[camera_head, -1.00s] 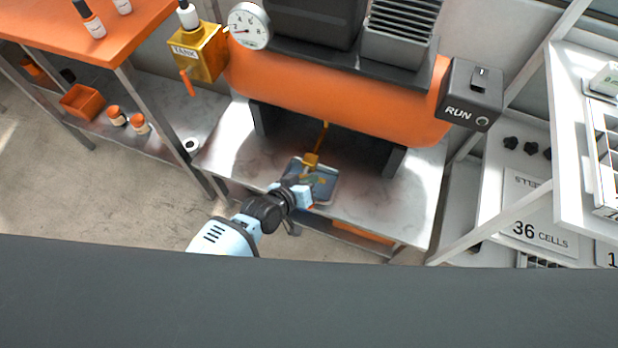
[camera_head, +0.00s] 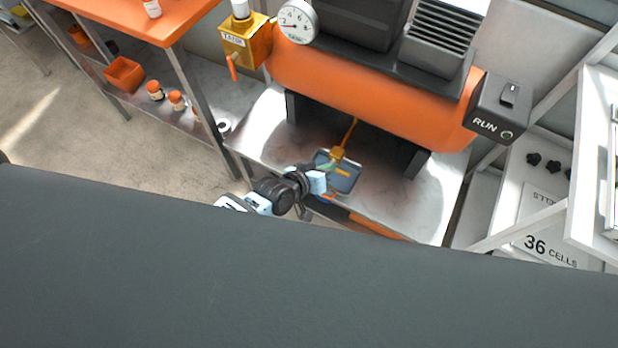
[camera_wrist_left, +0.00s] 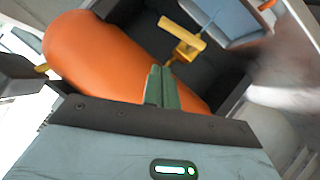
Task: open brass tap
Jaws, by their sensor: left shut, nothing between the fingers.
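A small gap seems to show between fingertips and tap, but I cannot tell for sure. My right gripper is not in view.
A metal bench (camera_head: 265,140) carries the tank on dark legs. A gauge (camera_head: 298,22), a yellow box with a red lever (camera_head: 245,42) and a RUN switch box (camera_head: 499,108) sit around the tank. White shelving (camera_head: 600,165) stands at the right, an orange table (camera_head: 140,20) at the left.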

